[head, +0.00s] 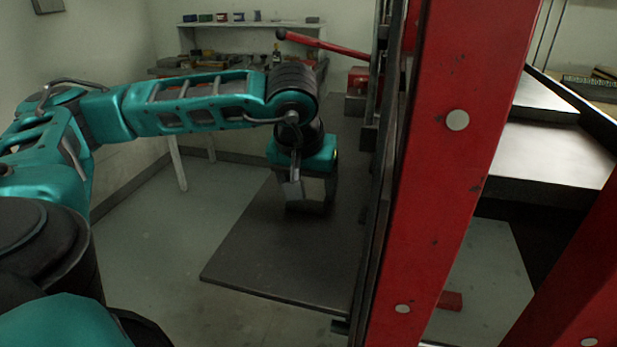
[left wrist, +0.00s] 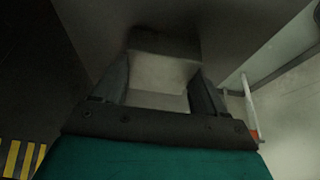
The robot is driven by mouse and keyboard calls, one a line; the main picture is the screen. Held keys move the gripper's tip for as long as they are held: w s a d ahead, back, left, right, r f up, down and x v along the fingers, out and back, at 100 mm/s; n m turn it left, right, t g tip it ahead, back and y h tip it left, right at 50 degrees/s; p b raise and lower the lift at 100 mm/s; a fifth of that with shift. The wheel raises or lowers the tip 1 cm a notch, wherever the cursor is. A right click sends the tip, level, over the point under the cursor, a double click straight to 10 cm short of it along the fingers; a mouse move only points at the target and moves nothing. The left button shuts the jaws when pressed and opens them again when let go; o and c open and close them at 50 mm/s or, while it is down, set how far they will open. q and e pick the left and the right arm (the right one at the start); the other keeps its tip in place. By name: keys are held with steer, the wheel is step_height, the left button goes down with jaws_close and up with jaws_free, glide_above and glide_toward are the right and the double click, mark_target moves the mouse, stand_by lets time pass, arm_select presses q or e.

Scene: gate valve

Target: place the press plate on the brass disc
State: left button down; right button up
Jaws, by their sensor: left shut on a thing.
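My left gripper (head: 307,200) hangs over a dark flat bench top beside the red press frame, with my teal arm coming in from the left. In the left wrist view its two dark fingers (left wrist: 162,80) stand apart, shut on a plain grey block-like piece, which I take to be the press plate (left wrist: 164,42). Its full outline is hard to make out in the dim light. I cannot make out the brass disc in either view. My right gripper is not in view.
The dark bench top (head: 275,255) is bare in front of the gripper. A red press upright (head: 455,150) blocks the view on the right. A red lever (head: 325,45) reaches out behind the arm. A shelf (head: 250,24) with small items stands at the back wall.

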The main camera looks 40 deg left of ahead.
arm_select(q)
steer(key=shift+r, duration=0.1)
steer(key=shift+c, duration=0.3)
jaws_free()
steer(key=shift+f, duration=0.2)
steer(key=shift+r, duration=0.1)
